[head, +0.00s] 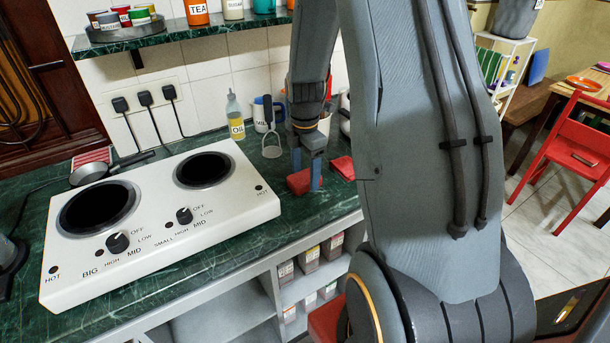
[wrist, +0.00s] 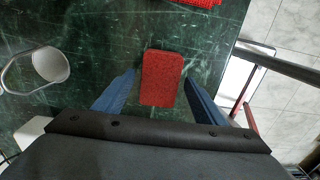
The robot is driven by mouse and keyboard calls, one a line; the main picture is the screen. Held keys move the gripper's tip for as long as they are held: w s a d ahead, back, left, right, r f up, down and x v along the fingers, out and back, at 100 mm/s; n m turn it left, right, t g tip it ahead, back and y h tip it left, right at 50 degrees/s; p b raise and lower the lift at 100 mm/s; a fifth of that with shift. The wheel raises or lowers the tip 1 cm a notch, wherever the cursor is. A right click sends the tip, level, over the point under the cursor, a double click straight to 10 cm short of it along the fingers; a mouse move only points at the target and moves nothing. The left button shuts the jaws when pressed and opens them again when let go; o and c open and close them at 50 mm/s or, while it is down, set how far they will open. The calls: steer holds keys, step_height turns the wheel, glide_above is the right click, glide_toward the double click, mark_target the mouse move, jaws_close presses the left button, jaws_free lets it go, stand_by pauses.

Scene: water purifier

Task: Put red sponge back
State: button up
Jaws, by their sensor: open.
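The red sponge (wrist: 162,78) lies flat on the green marble counter. In the wrist view it sits between the two blue fingers of my gripper (wrist: 160,85), with a gap showing on each side. My gripper is open and not closed on it. In the head view my gripper (head: 307,179) points down at the counter, right of the white stove, with the fingers around the sponge (head: 298,182), which they partly hide. Another red item (head: 343,167) lies just to the right; its edge shows at the top of the wrist view (wrist: 198,3).
The white two-burner stove (head: 150,215) stands close to the left. A shelf with jars (head: 190,28) hangs above. The counter's front edge is near, with shelves below.

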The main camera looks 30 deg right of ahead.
mark_target(305, 176)
step_height(305, 176, up, 11)
steer(key=b, duration=0.2)
steer(key=s+a+f+m, duration=0.4)
steer(key=s+a+m, duration=1.1)
steer(key=m, duration=0.3)
steer(key=shift+t, duration=0.3)
steer(key=shift+s, duration=0.1)
